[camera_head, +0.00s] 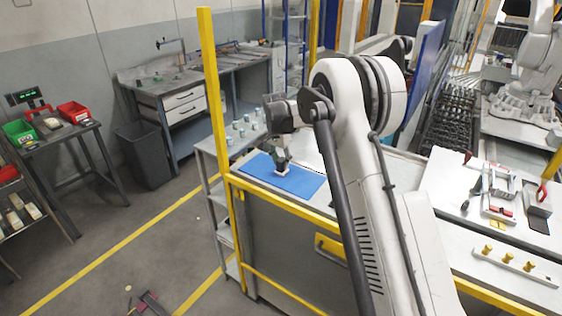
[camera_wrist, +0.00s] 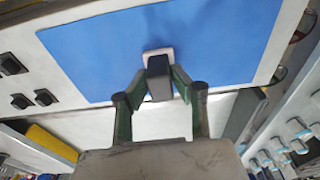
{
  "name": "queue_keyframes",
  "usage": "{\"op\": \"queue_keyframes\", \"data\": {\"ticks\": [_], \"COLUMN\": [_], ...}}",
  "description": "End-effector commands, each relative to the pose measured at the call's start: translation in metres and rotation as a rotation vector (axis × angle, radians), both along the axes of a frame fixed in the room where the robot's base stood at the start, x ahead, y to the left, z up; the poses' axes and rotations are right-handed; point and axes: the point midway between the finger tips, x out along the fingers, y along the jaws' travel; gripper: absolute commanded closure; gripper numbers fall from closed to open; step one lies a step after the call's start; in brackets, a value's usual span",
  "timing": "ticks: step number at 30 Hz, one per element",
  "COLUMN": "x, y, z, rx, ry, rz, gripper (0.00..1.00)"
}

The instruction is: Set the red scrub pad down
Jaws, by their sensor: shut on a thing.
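My gripper (camera_head: 282,166) is over the blue mat (camera_head: 299,181) on the workbench. In the wrist view my gripper (camera_wrist: 157,80) is shut on a small dark grey block with a pale base (camera_wrist: 158,53), between the two green-sided fingers. The block is at the near edge of the blue mat (camera_wrist: 215,40). I cannot tell whether its base touches the mat. No red shows on the held thing, and I cannot identify a red scrub pad in either view.
A yellow rail (camera_head: 290,205) edges the bench. Several small pale cylinders (camera_head: 241,131) stand on a side shelf at the left. A white panel with fixtures and red-handled clamps (camera_head: 490,195) lies to the right. Much of the mat is bare.

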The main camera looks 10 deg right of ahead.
Motion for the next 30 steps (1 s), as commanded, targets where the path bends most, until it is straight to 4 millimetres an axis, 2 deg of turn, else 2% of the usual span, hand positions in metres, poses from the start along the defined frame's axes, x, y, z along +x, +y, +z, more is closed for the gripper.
{"op": "queue_keyframes", "data": {"ticks": [4,5,9,21,26,30], "x": [0.000,0.000,0.000,0.000,-0.003,-0.005], "y": [0.000,0.000,0.000,0.000,0.003,0.006], "z": [-0.004,-0.004,-0.003,0.004,0.028,0.057], "rx": [0.000,0.000,0.000,0.000,0.000,0.000], "ry": [0.000,0.000,0.000,0.000,0.000,0.000], "rz": [0.000,0.000,0.000,0.000,0.000,0.000], "gripper": [0.99,0.76,0.58,0.58,0.58,0.58]}}
